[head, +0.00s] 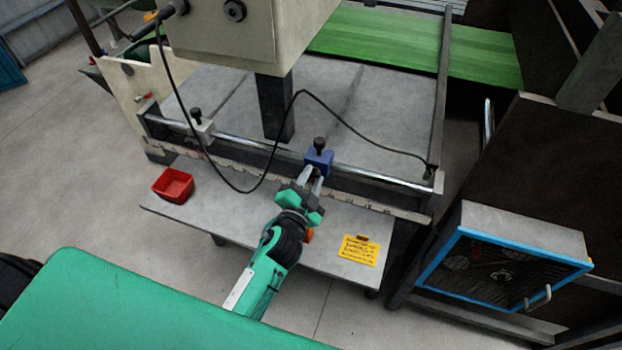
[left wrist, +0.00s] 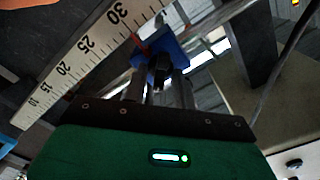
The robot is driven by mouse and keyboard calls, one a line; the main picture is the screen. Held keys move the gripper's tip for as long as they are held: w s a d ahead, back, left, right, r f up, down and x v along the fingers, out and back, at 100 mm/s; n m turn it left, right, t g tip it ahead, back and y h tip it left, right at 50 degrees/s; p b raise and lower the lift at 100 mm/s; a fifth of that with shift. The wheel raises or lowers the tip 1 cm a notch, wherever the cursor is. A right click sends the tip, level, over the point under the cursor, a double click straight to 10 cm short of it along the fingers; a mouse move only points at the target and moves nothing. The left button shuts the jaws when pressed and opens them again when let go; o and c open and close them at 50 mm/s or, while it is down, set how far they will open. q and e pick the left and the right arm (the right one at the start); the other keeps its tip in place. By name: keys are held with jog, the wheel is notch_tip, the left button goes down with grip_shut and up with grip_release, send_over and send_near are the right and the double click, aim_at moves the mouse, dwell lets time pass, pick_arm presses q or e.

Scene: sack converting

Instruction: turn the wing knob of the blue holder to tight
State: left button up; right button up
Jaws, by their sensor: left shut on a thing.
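The blue holder (head: 318,160) sits on the bright rail along the front of the machine. A black knob (head: 320,143) stands up on its top. My left gripper (head: 311,178) reaches the holder's near side. In the left wrist view, its two fingers are shut on a dark wing knob (left wrist: 160,71) in front of the blue holder (left wrist: 174,48). The fingers hide part of the wing knob, and I cannot tell how far it is turned. My right gripper is not in view.
A pale holder (head: 204,130) with a black knob sits further left on the rail. A ruler (left wrist: 82,63) runs below the rail. A red bin (head: 173,185) and a yellow note (head: 358,250) lie on the grey shelf (head: 225,213). A black cable (head: 345,133) loops above the rail.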

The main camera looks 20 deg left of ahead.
pick_arm(q)
jog(key=m, duration=0.5)
jog(key=shift+f+m, duration=0.1)
jog(key=shift+m, duration=0.2)
jog(key=shift+d+m, duration=0.1)
jog(key=shift+m, duration=1.4)
jog(key=shift+f, duration=0.1)
jog(key=o, duration=0.6)
